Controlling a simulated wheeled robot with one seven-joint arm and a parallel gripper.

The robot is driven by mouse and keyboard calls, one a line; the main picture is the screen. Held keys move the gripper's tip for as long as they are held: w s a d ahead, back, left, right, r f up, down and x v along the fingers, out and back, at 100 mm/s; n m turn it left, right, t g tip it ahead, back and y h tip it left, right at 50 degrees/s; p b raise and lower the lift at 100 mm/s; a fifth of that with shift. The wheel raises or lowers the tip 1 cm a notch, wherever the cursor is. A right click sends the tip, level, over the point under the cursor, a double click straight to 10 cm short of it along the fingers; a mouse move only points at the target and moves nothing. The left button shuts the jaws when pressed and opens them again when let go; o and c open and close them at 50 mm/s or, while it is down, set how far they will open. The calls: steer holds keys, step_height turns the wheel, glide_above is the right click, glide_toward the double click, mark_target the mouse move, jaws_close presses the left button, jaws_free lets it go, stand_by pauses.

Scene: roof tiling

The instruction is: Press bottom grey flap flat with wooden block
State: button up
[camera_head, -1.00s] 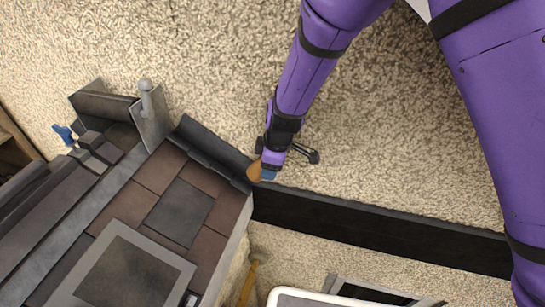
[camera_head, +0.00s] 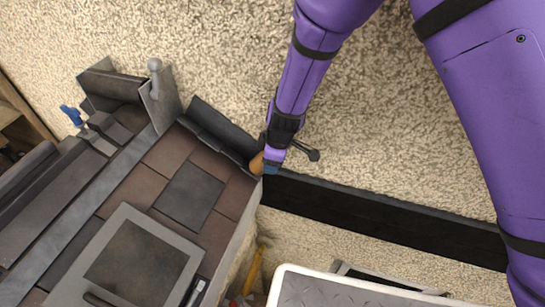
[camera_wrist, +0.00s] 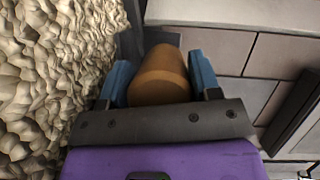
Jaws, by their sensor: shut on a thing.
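The wooden block (camera_wrist: 160,78) is orange-brown with a rounded face. My gripper (camera_wrist: 160,80) is shut on it, with a blue finger on each side. In the head view the block (camera_head: 257,163) shows at the tip of my gripper (camera_head: 268,166), at the right end of the dark grey flap (camera_head: 222,130). The flap runs along the upper edge of the tiled roof, beside the rough wall. The block seems to be at the flap's lower end; I cannot tell whether it touches. In the wrist view the block and gripper hide most of the flap.
Brown and grey tiles (camera_head: 165,150) cover the roof, with a framed window (camera_head: 140,265) in them. A grey pipe (camera_head: 155,80) stands near the upper left. A long dark beam (camera_head: 380,215) runs right along the wall. A yellow-handled tool (camera_head: 252,270) and a white-rimmed tray (camera_head: 290,268) are below.

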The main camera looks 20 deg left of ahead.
steer(key=shift+w+a+f, duration=0.1)
steer(key=shift+a+f, duration=0.65)
steer(key=shift+f, duration=0.35)
steer(key=shift+a+f, duration=0.7)
steer(key=shift+f, duration=0.35)
stand_by(0.4)
steer(key=shift+r, duration=0.1)
steer(key=shift+d+r, duration=0.35)
steer(key=shift+r, duration=0.3)
steer(key=shift+d+r, duration=0.35)
steer(key=shift+r, duration=0.25)
steer(key=shift+d+r, duration=1.25)
steer(key=shift+r, duration=0.3)
steer(key=shift+d+r, duration=0.25)
steer(key=shift+r, duration=0.25)
